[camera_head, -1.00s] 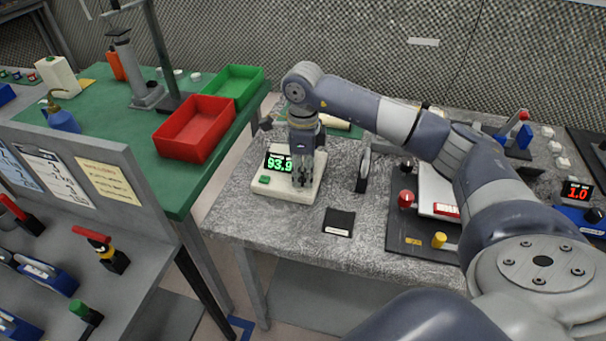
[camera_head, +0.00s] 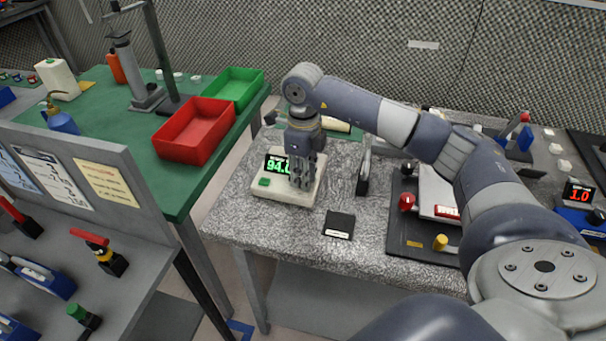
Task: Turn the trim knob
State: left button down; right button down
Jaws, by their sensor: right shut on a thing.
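The trim device is a cream box (camera_head: 284,193) on the grey speckled table. Its display (camera_head: 275,165) shows green digits that read about 94, with the last digit partly covered by my gripper. A green button (camera_head: 264,182) sits at its left front. My right gripper (camera_head: 301,184) points down over the right part of the box and is shut on the trim knob. The knob itself is mostly hidden by the fingers. My left gripper is not in view.
A black pad (camera_head: 339,224) lies in front of the box. A dark upright part (camera_head: 363,177) stands to its right. A dark panel (camera_head: 412,232) with red and yellow knobs is farther right. Red (camera_head: 194,131) and green (camera_head: 234,88) trays sit on the green table.

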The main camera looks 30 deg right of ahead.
jog(key=shift+d+r, duration=0.1)
jog(key=c, duration=1.7)
grip_release()
notch_tip(320, 180, up, 12)
jog(key=shift+s, duration=0.1)
